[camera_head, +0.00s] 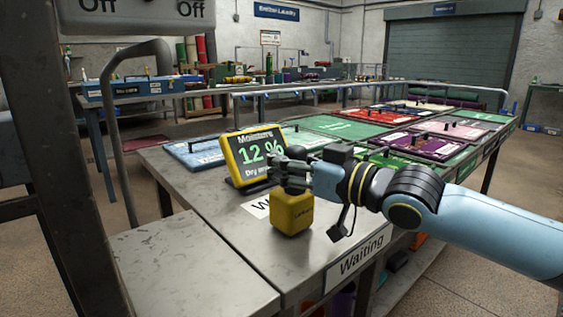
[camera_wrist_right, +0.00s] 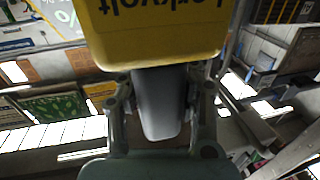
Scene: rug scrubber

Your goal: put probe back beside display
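The probe (camera_head: 292,212) is a yellow block with a dark grey handle, over the white "W" label on the metal table, in front of the display. I cannot tell if its base touches the table. The display (camera_head: 258,153) has a yellow frame, stands tilted back and reads "Moisture 12 %". My right gripper (camera_head: 290,172) is at the probe's top, its fingers closed around the handle. In the right wrist view the yellow body (camera_wrist_right: 155,30) fills the top and the grey handle (camera_wrist_right: 160,105) sits between the fingers. My left gripper is out of view.
The metal table (camera_head: 215,205) is bare left of the probe. Colored handled panels, one green (camera_head: 345,127) and one purple (camera_head: 415,143), lie behind and right of the display. A "Waiting" sign (camera_head: 358,255) is on the table's front edge. A metal rail (camera_head: 120,150) stands at left.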

